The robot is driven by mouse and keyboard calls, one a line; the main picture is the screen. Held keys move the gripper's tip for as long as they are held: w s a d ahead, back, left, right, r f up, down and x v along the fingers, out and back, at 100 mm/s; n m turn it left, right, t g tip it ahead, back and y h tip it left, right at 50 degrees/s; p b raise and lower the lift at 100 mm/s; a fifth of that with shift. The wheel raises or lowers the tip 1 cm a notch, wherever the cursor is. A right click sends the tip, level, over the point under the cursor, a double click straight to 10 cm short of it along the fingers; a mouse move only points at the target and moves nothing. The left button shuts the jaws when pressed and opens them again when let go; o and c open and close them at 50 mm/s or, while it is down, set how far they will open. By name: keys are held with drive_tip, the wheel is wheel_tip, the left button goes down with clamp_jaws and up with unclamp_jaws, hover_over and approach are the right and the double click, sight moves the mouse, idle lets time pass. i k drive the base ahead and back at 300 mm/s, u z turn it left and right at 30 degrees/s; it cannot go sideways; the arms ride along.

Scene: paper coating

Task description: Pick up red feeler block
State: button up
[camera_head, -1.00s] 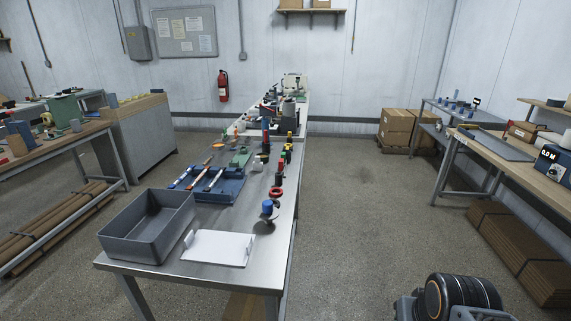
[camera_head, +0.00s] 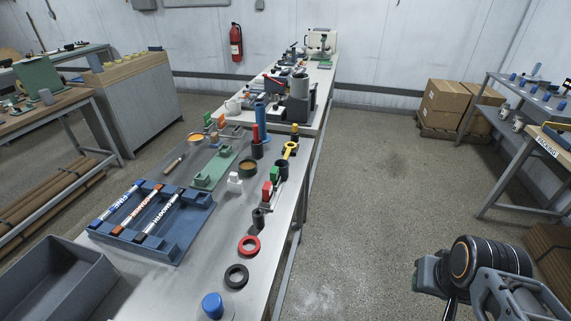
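A small red block (camera_head: 267,190) stands near the right edge of the steel table (camera_head: 208,268), close beside a green block (camera_head: 275,174). It looks most like the red feeler block, though it is small and I cannot read any marking. Another red upright piece (camera_head: 255,132) stands farther back, next to a blue cylinder. Part of my own arm shows at the bottom right, over the floor and away from the table. I see no gripper fingers.
A blue tray (camera_head: 187,240) with several marker-like tools lies left of the block. A red ring (camera_head: 249,246), a black ring (camera_head: 236,276) and a blue-topped piece (camera_head: 212,306) lie nearer. A grey bin (camera_head: 62,280) is at the left front.

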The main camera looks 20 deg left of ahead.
sight(266, 189)
drive_tip(key=i, duration=1)
drive_tip(key=u, duration=3.8)
